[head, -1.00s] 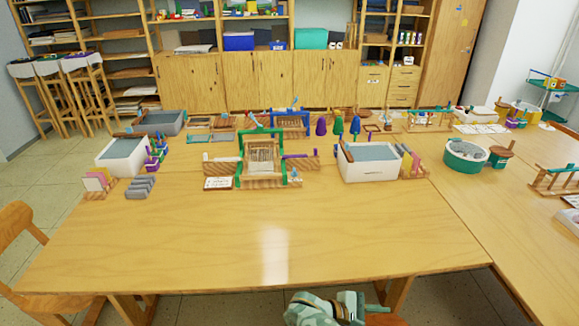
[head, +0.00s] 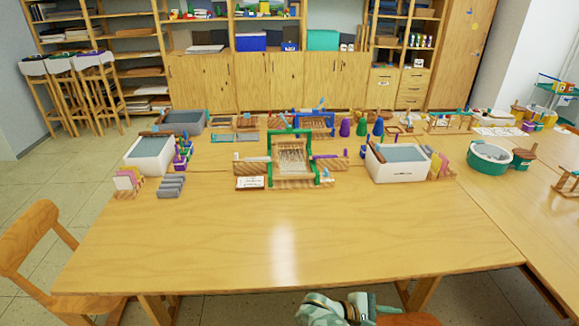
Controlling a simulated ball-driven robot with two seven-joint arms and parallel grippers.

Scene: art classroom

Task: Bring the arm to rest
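A pale green and white part of my own arm (head: 338,308) shows at the bottom edge, right of the middle, below the near edge of the wooden table (head: 300,235). No gripper fingers can be made out on it. Neither gripper is seen in the head view, so what they hold cannot be told.
The near half of the table is clear. Farther back stand a green-framed loom (head: 291,160), a white tub at left (head: 150,157), a white tub at right (head: 398,168) and grey blocks (head: 171,187). A wooden chair (head: 45,250) is at the left.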

